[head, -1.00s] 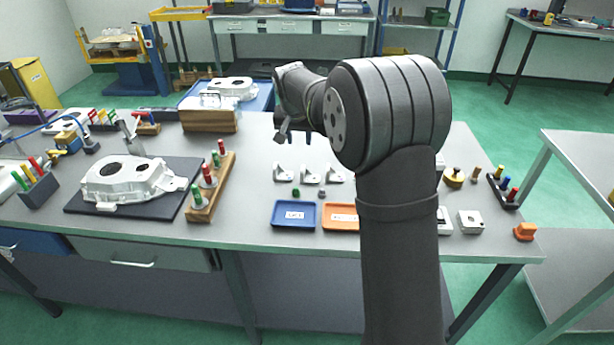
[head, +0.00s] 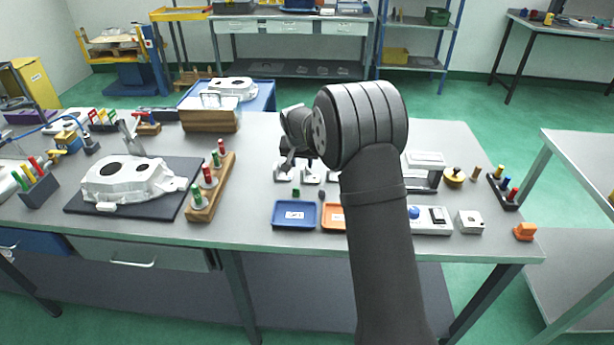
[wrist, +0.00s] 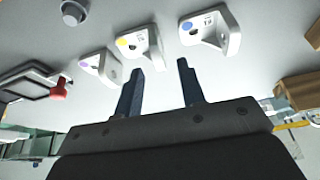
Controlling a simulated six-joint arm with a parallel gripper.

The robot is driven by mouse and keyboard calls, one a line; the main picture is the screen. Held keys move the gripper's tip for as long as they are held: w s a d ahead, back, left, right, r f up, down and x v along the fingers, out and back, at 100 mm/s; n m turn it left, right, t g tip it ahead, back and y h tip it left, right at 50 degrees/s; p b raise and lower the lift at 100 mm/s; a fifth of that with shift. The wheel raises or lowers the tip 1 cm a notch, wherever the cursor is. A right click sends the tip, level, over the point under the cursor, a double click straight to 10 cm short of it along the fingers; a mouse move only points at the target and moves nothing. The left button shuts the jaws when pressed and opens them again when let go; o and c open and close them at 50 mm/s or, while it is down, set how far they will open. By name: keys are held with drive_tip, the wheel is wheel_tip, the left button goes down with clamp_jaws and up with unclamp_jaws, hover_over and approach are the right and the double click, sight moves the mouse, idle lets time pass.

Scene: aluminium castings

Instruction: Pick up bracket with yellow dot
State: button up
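Three white L-shaped brackets stand in a row on the grey bench. The bracket with the yellow dot (wrist: 143,45) is the middle one in the wrist view, with its yellow dot on the flat foot. A bracket with a purple dot (wrist: 101,67) stands on one side and a bracket with a bluish dot (wrist: 215,32) on the other. My gripper (wrist: 160,66) is open and empty, its two fingers apart and pointing toward the yellow-dot bracket, which is not between them. In the head view my gripper (head: 296,166) is low over the row and partly hides the brackets.
A blue tray (head: 276,223) and an orange tray (head: 328,225) lie in front of the brackets, the orange one partly behind my arm. A small green part (head: 296,192) sits near the blue tray. A wooden rack with coloured pegs (head: 221,185) stands to the left.

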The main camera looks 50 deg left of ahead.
sight(303, 167)
drive_tip(key=x, duration=0.4)
drive_tip(key=shift+w+f, duration=0.1)
drive_tip(key=shift+f, duration=0.2)
clamp_jaws()
